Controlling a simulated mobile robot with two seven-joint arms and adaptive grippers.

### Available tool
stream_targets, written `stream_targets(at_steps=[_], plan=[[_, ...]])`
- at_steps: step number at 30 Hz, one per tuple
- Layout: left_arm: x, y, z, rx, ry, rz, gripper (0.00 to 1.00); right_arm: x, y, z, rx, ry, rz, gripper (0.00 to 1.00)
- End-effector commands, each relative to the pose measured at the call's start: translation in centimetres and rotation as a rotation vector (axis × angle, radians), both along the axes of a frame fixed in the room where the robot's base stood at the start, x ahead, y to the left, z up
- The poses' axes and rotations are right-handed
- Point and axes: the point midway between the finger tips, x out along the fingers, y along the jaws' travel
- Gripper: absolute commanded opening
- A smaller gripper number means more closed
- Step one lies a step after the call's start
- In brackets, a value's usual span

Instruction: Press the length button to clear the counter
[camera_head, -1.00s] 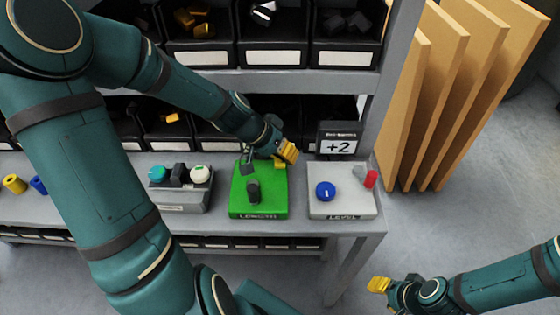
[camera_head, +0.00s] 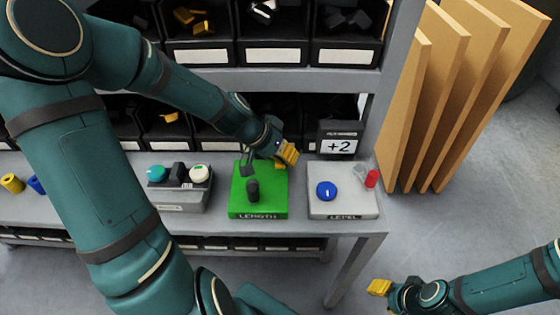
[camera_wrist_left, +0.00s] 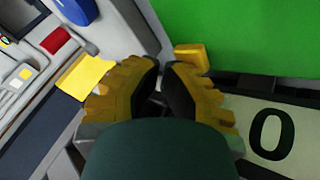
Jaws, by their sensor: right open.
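The green box marked LENGTH (camera_head: 270,202) stands on the grey shelf with a dark lever on top. A small yellow button (camera_wrist_left: 192,57) sits at its edge in the left wrist view. The counter display (camera_wrist_left: 270,132) beside the box reads 0; in the head view my left arm hides it. My left gripper (camera_head: 288,153) is over the back right of the green box. In the wrist view its yellow fingers (camera_wrist_left: 163,72) are together, empty, close to the button; I cannot tell if they touch it. My right gripper (camera_head: 379,287) is open and empty, low at right.
The grey LEVEL box (camera_head: 340,208), with a blue knob and red handle, stands right of the green box. A display (camera_head: 339,147) reading +2 stands behind it. A grey control box (camera_head: 182,200) is at left. Bins rise behind; wooden boards (camera_head: 450,100) lean at right.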

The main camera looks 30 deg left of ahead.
Motion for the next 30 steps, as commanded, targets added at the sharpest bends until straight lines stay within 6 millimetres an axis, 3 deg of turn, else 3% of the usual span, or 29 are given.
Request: stream_targets(at_steps=[19,30], plan=[[-0.4,-0.1,-0.8,-0.010,0.016,0.002,0.00,0.0,0.0,-0.3,0.000,0.000,0.000,0.47],[-0.3,0.0,1.1,-0.005,0.011,0.002,0.00,0.0,0.0,0.8,0.000,0.000,0.000,0.47]])
